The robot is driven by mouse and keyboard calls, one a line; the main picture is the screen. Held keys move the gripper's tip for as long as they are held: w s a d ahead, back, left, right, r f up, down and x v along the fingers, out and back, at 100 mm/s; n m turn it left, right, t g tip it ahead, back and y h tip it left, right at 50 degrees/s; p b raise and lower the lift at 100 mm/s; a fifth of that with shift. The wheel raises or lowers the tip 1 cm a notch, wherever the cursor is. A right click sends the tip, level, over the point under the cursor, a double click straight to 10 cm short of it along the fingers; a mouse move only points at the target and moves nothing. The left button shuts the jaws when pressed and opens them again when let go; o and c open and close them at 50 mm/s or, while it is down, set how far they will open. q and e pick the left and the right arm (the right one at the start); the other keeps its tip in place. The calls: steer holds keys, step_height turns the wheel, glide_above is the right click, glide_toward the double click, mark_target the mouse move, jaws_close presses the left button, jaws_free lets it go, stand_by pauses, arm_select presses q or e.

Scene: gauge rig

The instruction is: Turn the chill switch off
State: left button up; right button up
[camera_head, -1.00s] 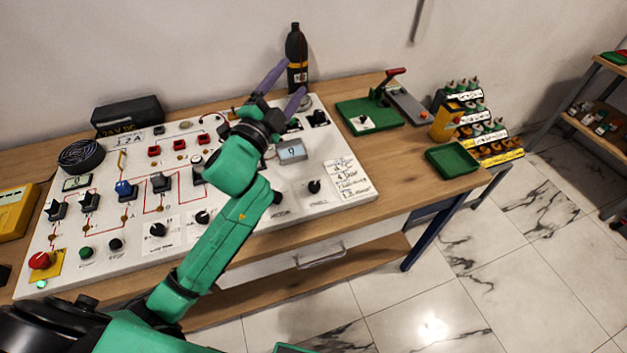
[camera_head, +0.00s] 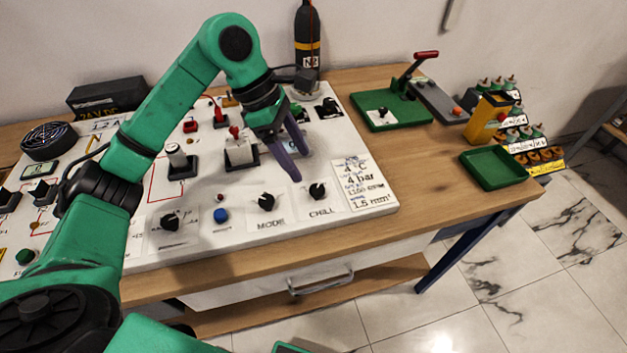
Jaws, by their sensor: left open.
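The chill switch (camera_head: 317,191) is a black rotary knob on the white panel (camera_head: 225,246), above the printed label CHILL. It stands near the panel's front right part. Which way its pointer faces is too small to tell for sure. My left gripper (camera_head: 300,165) has purple fingers and reaches down over the panel, behind and a little left of the chill knob. It is open, apart from the knob, and nothing shows between its fingers. The fingers partly hide a small display (camera_head: 290,145). My right gripper does not show.
The mode knob (camera_head: 266,202) stands just left of the chill knob. A printed card (camera_head: 362,184) lies to its right. A black bottle (camera_head: 307,40) and a green tray (camera_head: 493,168) are farther off.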

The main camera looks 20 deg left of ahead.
mark_target(317, 189)
arm_select(q)
steer(key=x, duration=0.8)
steer(key=shift+p, duration=0.35)
jaws_close()
steer(key=shift+n, duration=0.4)
steer(key=shift+n+t+b, duration=0.5)
steer(key=shift+n+b, duration=0.3)
steer(key=shift+n, duration=0.1)
steer(key=n+t+b, duration=0.1)
steer(key=n, duration=0.2)
steer(key=shift+s+d+y, duration=0.1)
steer(key=shift+s+y, duration=0.05)
steer(key=shift+y, duration=0.25)
steer(key=n+t+y+b, duration=0.1)
steer(key=n, duration=0.3)
steer(key=shift+s+d+b, duration=0.1)
steer(key=shift+d+b, duration=0.05)
steer(key=shift+b, duration=0.2)
steer(key=n+y+b, duration=0.1)
steer(key=n, duration=0.3)
steer(key=shift+d+r+t, duration=0.1)
steer(key=shift+t, duration=0.3)
steer(key=shift+n+y, duration=0.3)
